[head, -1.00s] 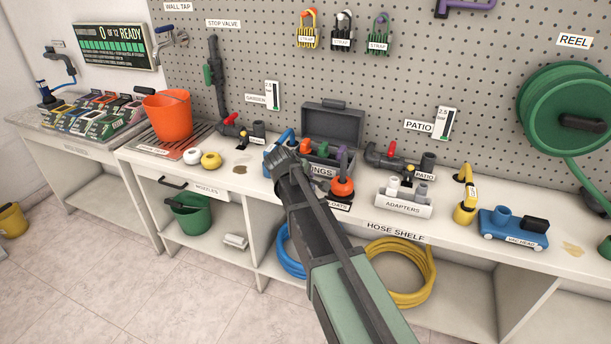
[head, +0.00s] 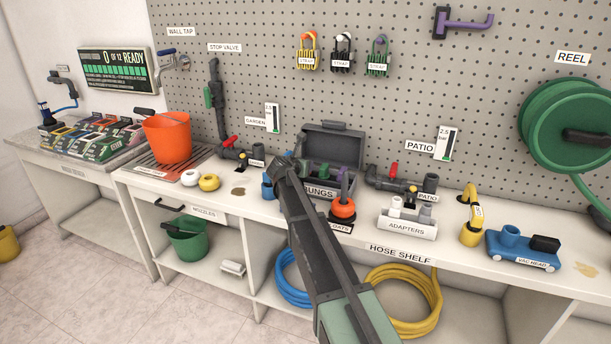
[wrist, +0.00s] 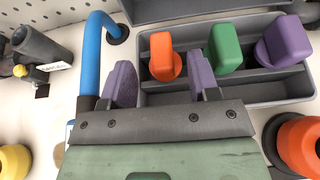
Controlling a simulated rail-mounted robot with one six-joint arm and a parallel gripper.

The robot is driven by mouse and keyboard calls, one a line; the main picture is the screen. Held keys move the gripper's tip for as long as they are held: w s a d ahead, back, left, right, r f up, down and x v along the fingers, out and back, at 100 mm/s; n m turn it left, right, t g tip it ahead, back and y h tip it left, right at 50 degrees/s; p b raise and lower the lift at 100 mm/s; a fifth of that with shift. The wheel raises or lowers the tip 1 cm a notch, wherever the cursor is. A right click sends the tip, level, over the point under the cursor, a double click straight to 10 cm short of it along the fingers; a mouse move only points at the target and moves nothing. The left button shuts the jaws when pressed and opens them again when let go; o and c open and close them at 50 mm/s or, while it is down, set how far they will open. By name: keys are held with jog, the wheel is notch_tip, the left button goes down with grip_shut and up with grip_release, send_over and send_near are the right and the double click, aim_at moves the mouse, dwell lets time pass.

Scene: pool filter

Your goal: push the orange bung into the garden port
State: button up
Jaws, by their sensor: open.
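The orange bung (wrist: 163,55) stands in the left part of the grey bung case's tray in the wrist view. My gripper (wrist: 161,62) is open, with one purple-padded finger to the left of the orange bung and the other to its right. I cannot tell whether either finger touches it. In the head view my gripper (head: 281,168) is at the case's left end and hides the orange bung.
A green bung (wrist: 224,48) and a purple bung (wrist: 285,40) stand to the right in the case (head: 335,140). A blue curved pipe (wrist: 92,50) rises close to my left finger. An orange float (head: 344,208) sits in front of the case. The patio port (head: 430,184) is farther right.

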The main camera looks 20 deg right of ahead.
jog(key=b+x, duration=0.2)
jog(key=x, duration=0.3)
jog(key=shift+f, duration=0.1)
jog(key=c, duration=1)
